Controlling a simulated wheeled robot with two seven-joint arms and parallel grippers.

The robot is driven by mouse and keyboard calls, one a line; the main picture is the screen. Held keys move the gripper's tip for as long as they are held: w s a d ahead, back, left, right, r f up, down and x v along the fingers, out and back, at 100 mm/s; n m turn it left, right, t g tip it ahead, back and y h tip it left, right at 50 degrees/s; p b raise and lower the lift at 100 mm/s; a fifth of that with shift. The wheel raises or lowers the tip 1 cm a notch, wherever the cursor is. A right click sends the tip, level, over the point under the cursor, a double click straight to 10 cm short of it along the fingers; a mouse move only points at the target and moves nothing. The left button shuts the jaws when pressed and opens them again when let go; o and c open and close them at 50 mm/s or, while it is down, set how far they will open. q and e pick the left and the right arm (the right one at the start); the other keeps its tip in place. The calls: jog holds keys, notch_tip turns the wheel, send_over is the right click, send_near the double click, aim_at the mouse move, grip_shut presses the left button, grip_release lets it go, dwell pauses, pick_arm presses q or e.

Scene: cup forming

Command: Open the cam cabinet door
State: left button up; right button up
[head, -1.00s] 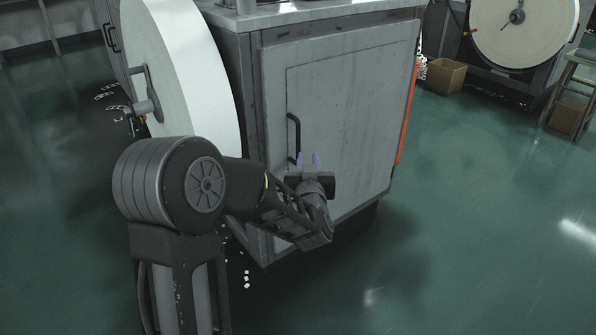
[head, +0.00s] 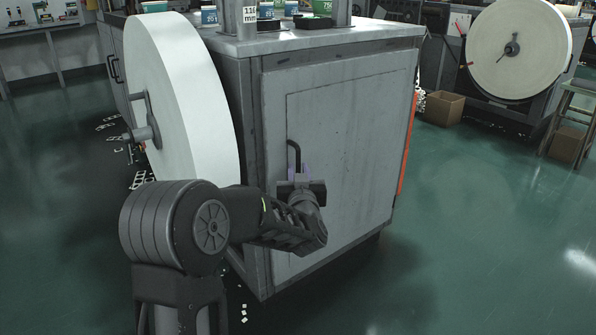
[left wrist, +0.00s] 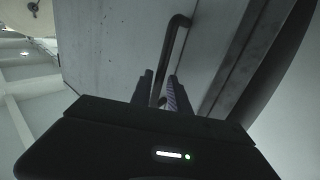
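The cam cabinet door (head: 350,150) is a grey metal panel, shut in the cabinet front. Its black bar handle (head: 294,150) stands upright near the door's left edge. My left gripper (head: 298,171) is at the lower part of the handle, partly hiding it. In the left wrist view the two fingers (left wrist: 160,80) are apart. The handle (left wrist: 175,42) runs down between them, with gaps beside it; I see no clear grip on it. My right gripper is not in view.
A large white paper roll (head: 185,100) stands left of the cabinet, close to my left arm. Cups stand on the cabinet top (head: 330,40). Green floor to the right is open, with a cardboard box (head: 443,107) and a stool (head: 575,110) farther back.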

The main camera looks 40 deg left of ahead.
pick_arm(q)
jog(key=shift+x, duration=1.2)
grip_shut()
dwell(0.6)
